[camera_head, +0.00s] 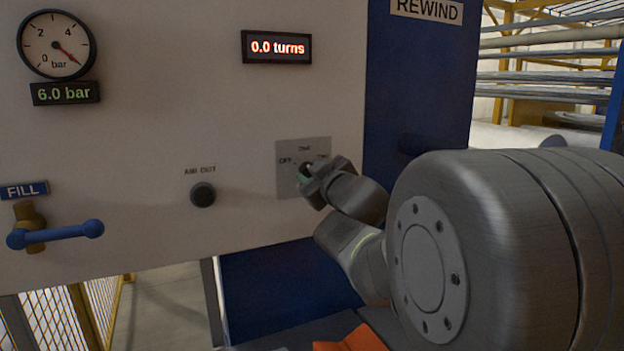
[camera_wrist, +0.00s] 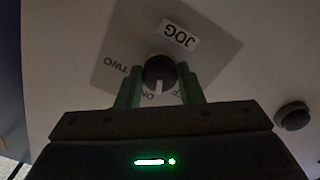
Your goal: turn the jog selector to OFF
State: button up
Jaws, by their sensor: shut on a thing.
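The jog selector (camera_wrist: 159,72) is a dark round knob with a white pointer line on a grey plate (camera_head: 290,185). In the head view the knob is mostly hidden by my gripper (camera_head: 306,177); the plate reads OFF at left, with further labels at top and right. In the wrist view, which is turned nearly upside down, the green fingers of my gripper (camera_wrist: 160,80) stand on both sides of the knob, closed on it. The pointer aims down in that view, close to the partly covered ONE label. The OFF label is mostly hidden by a finger there. TWO is at left.
A black AIR OUT button (camera_head: 203,194) is left of the plate. A blue FILL lever (camera_head: 55,234) is at far left. A gauge (camera_head: 57,45) and a "0.0 turns" display (camera_head: 276,47) are above. A blue panel (camera_head: 420,80) is at right.

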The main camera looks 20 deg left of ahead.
jog(key=shift+n+b, duration=1.55)
jog(key=shift+n, duration=2.25)
jog(key=o, duration=1)
jog(key=shift+c, duration=0.2)
jog(key=p+v, duration=0.2)
jog(key=v, duration=1.2)
jog(key=shift+p, duration=0.3)
